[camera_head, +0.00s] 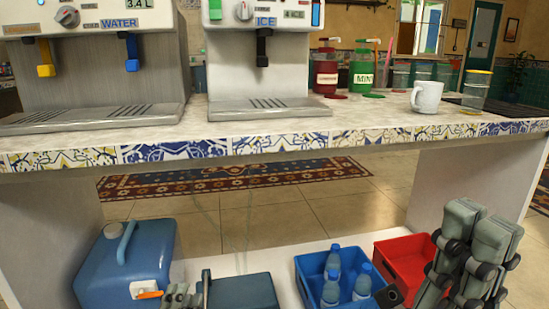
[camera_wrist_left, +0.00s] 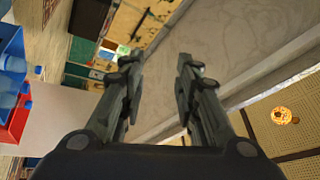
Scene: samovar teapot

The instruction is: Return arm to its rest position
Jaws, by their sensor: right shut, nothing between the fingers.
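My left gripper (camera_head: 190,293) shows only as a small part at the bottom edge of the head view, low in front of the counter and beside the blue cooler box. In the left wrist view my left gripper (camera_wrist_left: 157,75) has its two dark fingers apart with nothing between them. My right gripper (camera_head: 483,228) is at the lower right of the head view, in front of the red crate. Its grey fingers point up, close together and empty.
The tiled counter (camera_head: 300,142) carries the water machine (camera_head: 100,85), the ice machine (camera_head: 235,60), syrup jars (camera_head: 362,72) and a white mug (camera_head: 427,96). Below stand a blue cooler (camera_head: 100,270), a blue crate (camera_head: 305,275) with bottles and a red crate (camera_head: 395,250).

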